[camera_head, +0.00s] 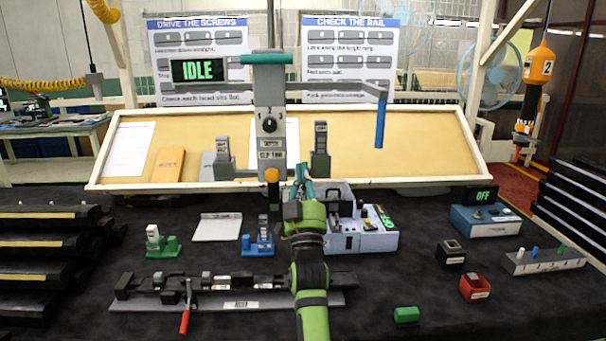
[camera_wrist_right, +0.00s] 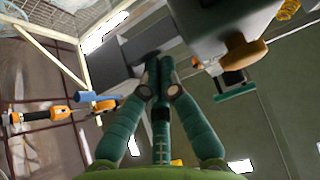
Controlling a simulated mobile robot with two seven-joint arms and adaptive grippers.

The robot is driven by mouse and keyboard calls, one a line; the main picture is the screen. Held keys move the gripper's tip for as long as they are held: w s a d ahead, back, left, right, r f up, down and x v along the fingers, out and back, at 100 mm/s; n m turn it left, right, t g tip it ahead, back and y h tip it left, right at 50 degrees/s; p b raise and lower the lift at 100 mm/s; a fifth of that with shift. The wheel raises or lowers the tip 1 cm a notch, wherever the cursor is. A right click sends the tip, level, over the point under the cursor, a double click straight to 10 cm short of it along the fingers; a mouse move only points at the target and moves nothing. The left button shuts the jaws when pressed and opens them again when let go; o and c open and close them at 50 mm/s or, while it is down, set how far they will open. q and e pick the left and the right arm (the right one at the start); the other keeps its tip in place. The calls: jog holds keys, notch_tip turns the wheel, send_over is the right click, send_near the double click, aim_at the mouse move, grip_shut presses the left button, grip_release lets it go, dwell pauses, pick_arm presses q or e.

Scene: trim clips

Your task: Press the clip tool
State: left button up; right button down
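The clip tool (camera_head: 270,110) is a grey upright unit at the back centre, with a screen (camera_head: 198,71) reading IDLE. It has a teal bar (camera_head: 267,59) near the top, a blue handle (camera_head: 380,122) hanging from its right arm, and an orange knob (camera_head: 271,175) low on its front. My right gripper (camera_head: 302,176) has teal fingers and is just right of the knob. In the right wrist view, its fingertips (camera_wrist_right: 158,64) meet with nothing seen between them, and the orange knob (camera_wrist_right: 245,54) is to their right, apart. My left gripper is out of view.
A black rail fixture (camera_head: 240,281) with a red lever lies in front. Green (camera_head: 163,243) and blue (camera_head: 258,240) clip stands sit behind it. A grey box (camera_head: 362,240) is right of my arm. A blue box (camera_head: 485,220) reading OFF and small bins stand farther right.

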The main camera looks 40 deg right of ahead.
notch_tip(320, 180, down, 21)
jog(key=b, duration=1.4)
jog(key=shift+b, duration=0.35)
jog(key=shift+r, duration=0.1)
